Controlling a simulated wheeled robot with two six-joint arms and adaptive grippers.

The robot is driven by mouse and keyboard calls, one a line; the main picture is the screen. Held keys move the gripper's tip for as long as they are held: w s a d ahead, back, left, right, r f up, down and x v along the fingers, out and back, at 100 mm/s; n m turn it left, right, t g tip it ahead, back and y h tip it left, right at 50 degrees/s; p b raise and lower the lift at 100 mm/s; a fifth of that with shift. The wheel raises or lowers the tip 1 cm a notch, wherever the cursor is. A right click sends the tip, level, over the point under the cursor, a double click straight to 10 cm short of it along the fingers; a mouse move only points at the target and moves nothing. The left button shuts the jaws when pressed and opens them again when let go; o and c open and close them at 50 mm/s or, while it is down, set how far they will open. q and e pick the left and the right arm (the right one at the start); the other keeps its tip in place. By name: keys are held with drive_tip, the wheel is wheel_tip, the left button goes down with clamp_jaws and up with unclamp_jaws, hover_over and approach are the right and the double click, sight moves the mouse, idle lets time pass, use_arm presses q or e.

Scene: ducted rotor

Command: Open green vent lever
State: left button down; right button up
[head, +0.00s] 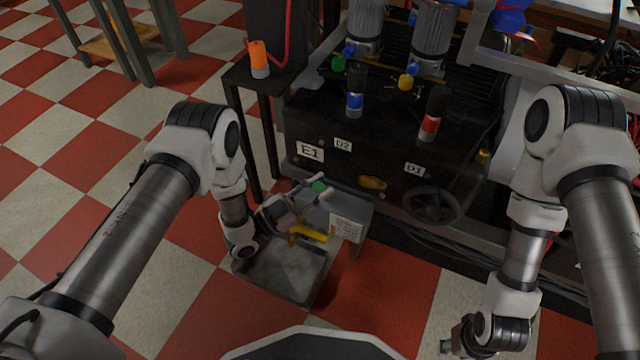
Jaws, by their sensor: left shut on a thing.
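A small green piece, apparently the tip of the green lever (318,187), shows at the fingertips of my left gripper (312,193). The gripper is shut on it, above a low grey box (345,208) with a printed label. The rest of the lever is hidden by the fingers, so its angle cannot be told. A yellow handle (308,233) sits just below the gripper. My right gripper (447,347) is only partly in view near the bottom edge, away from the box; its finger opening cannot be made out.
A black machine (385,175) labelled E1, D2 and D1 stands behind, with a dark handwheel (432,201). Its blue bottle (355,103) and red bottle (430,125) stand on top. An orange bottle (259,58) stands on a side stand.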

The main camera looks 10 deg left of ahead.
use_arm(q)
drive_tip(key=c, duration=0.9)
unclamp_jaws()
drive_tip(key=v, duration=1.2)
drive_tip(key=shift+w, duration=0.1)
